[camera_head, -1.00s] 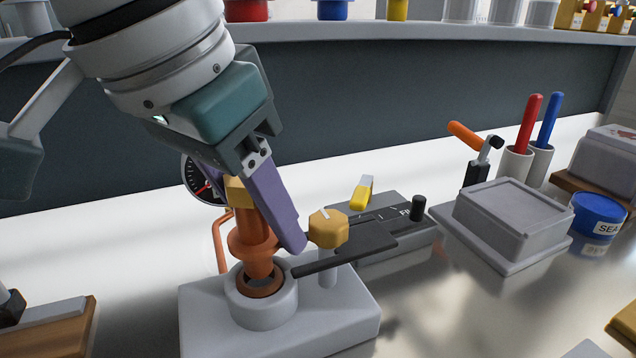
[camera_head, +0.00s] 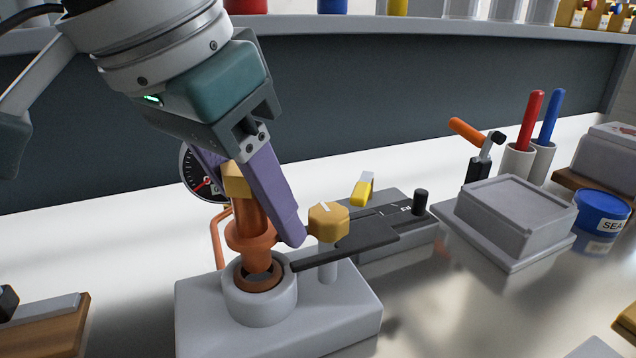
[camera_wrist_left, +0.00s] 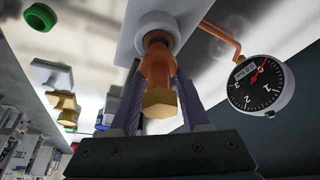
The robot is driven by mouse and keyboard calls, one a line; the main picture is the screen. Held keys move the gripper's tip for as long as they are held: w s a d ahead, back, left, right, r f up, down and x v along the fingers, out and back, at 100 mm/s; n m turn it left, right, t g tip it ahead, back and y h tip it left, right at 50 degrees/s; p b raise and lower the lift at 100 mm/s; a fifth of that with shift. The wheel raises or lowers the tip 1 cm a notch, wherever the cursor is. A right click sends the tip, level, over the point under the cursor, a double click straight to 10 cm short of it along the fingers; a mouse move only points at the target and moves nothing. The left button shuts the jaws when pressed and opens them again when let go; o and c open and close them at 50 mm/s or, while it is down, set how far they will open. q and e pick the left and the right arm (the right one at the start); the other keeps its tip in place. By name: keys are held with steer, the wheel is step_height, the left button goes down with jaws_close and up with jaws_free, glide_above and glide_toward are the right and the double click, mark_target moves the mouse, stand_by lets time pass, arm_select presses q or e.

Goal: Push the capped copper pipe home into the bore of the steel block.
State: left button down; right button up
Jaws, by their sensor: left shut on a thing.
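The capped copper pipe (camera_head: 251,225) has a brass hex cap (camera_head: 236,180) on top and a collar below it. It also shows in the left wrist view (camera_wrist_left: 157,70). My left gripper (camera_head: 262,215), with purple fingers, is shut on the pipe around its upper part. The pipe leans slightly. Its lower end is at the bore (camera_head: 262,284) of the steel block (camera_head: 330,318); how deep it sits cannot be told. A dark gap shows at the bore's ring below the collar. My right gripper is not in view.
A yellow hex knob (camera_head: 328,222) on a post and a dark flat lever (camera_head: 345,246) stand right beside the pipe. A pressure gauge (camera_wrist_left: 262,86) sits close behind. A grey lidded box (camera_head: 515,215) and a blue tub (camera_head: 601,211) stand farther right.

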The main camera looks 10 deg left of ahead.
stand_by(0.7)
arm_select(q)
steer(key=shift+b, duration=0.45)
steer(key=shift+f, duration=0.15)
steer(key=shift+f+b, duration=0.25)
steer(key=shift+b, duration=0.25)
steer(key=shift+f, duration=0.2)
steer(key=c, duration=0.8)
jaws_free()
steer(key=shift+c, duration=0.2)
steer(key=o, duration=0.5)
steer(key=shift+o, duration=0.2)
